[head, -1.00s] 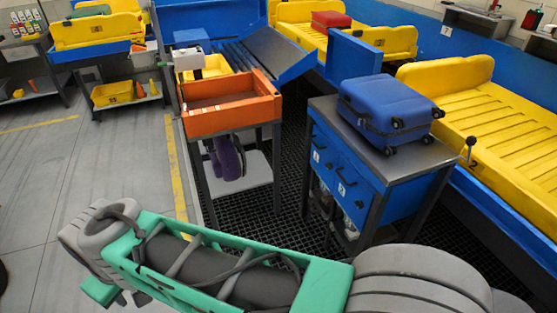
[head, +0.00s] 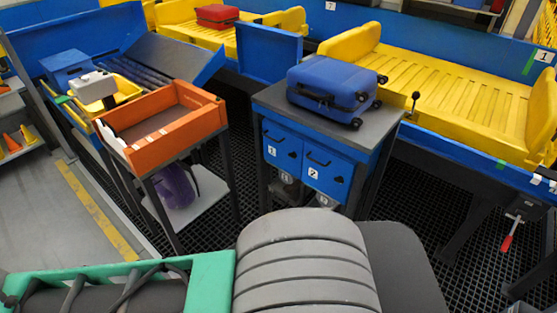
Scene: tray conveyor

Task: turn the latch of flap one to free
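A blue cabinet with a grey top stands in the middle of the head view. Its front has two blue flaps with dark handles. Flap one (head: 282,145), on the left, bears a white label 1. A small dark mark on its right side (head: 292,155) may be its latch; its turn position is too small to tell. Flap two (head: 328,172), on the right, bears a label 2 and a dark latch (head: 338,180). Both flaps look closed. My gripper is out of view; only my green and grey arm links show at the bottom, in front of the cabinet.
A blue suitcase (head: 335,84) lies on the cabinet top (head: 270,97). An orange tray (head: 160,150) on a stand is to the left, with a purple thing (head: 176,187) below. Yellow conveyor trays (head: 455,85) run behind. A red-handled lever (head: 507,240) hangs at right.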

